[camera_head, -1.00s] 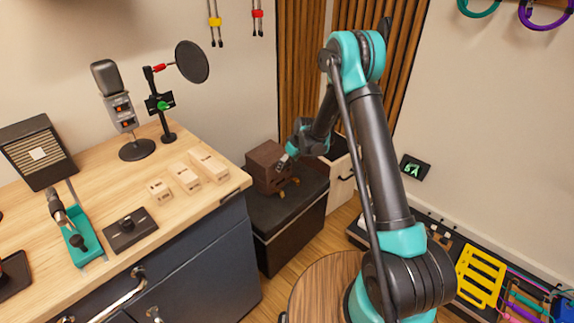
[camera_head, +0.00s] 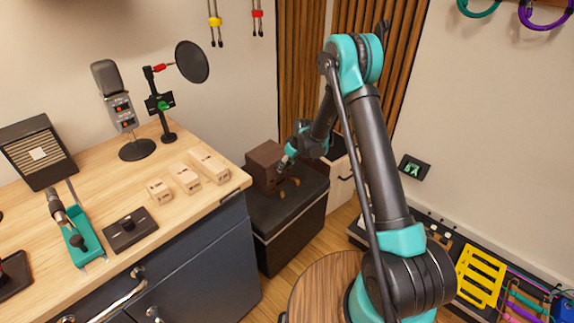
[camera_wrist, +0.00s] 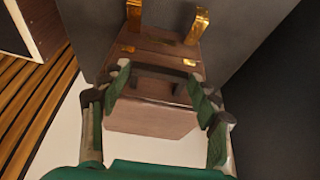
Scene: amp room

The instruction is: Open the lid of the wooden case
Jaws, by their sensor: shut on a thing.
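The brown wooden case (camera_head: 262,160) sits on a black box beside the desk. In the wrist view, the case (camera_wrist: 150,118) has brass pieces at its far side and a dark, handle-like recess in its face. My gripper (camera_head: 283,163) is at the side of the case facing me. In the wrist view, the fingers of my gripper (camera_wrist: 158,88) lie at either side of the case's near part and are shut on it. The fingers partly hide the case edges. I cannot tell clearly how far the lid is raised.
The black box (camera_head: 290,232) stands on the wood floor against the desk (camera_head: 222,197). A pale open bin (camera_head: 343,180) is behind my wrist. Small wooden blocks (camera_head: 185,179) and a microphone (camera_head: 115,98) stand on the desk. Slatted wood panels (camera_head: 300,70) are behind.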

